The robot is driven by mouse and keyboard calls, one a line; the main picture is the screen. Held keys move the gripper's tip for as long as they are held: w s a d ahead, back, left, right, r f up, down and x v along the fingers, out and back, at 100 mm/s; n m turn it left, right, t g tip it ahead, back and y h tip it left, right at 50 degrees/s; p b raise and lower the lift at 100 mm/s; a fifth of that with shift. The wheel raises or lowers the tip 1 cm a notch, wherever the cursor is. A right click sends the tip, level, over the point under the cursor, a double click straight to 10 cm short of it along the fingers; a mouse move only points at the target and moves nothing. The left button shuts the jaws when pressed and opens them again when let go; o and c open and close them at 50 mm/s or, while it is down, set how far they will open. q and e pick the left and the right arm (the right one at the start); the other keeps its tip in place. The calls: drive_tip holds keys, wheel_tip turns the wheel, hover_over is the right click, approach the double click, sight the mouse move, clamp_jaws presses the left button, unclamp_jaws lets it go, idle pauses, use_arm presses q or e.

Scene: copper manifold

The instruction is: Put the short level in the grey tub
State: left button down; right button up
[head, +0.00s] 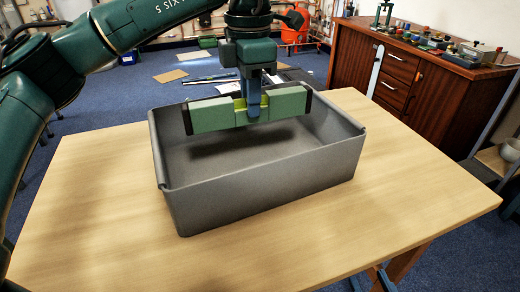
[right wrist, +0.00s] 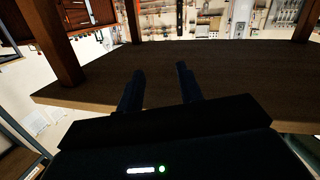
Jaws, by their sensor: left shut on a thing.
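The short level (head: 215,115) is a green bar with dark end caps and a yellowish middle. My left gripper (head: 254,108) is shut on its middle and holds it level, over the inside of the grey tub. A dark shadow lies on the tub floor under it. The grey tub (head: 270,188) is an open rectangular box on the wooden table. My right gripper (right wrist: 160,88) shows only in the right wrist view, with two dark fingers spread apart and nothing between them.
The wooden table (head: 410,185) is bare around the tub. A brown cabinet (head: 405,85) with small items on top stands at the back right. Flat pieces and tools lie on the blue floor behind. The right wrist view shows a dark wooden surface (right wrist: 240,80) near the fingers.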

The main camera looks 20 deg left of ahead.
use_arm(q)
wheel_tip(320, 180, down, 4)
drive_tip(key=shift+f+b, duration=0.1)
drive_tip(key=shift+b, duration=0.5)
drive_tip(key=shift+f+b, duration=0.75)
drive_tip(key=shift+f, duration=2.1)
use_arm(e)
drive_tip(key=shift+s+a+r+n+t+y, duration=0.1)
drive_tip(key=shift+s+a+n+t+y, duration=0.05)
drive_tip(key=shift+a+n+t+y, duration=0.6)
use_arm(q)
drive_tip(key=shift+f, duration=0.15)
use_arm(e)
drive_tip(key=shift+d, duration=0.15)
use_arm(q)
drive_tip(key=c, duration=1.3)
unclamp_jaws()
drive_tip(key=shift+o, duration=0.2)
drive_tip(key=shift+r, duration=0.55)
wheel_tip(320, 180, up, 10)
drive_tip(key=p, duration=0.3)
drive_tip(key=shift+f, duration=0.15)
drive_tip(key=shift+r, duration=0.75)
use_arm(e)
drive_tip(key=shift+d+m+g+h, duration=0.65)
drive_tip(key=shift+m+g+h, duration=0.1)
drive_tip(key=shift+g+h, duration=0.15)
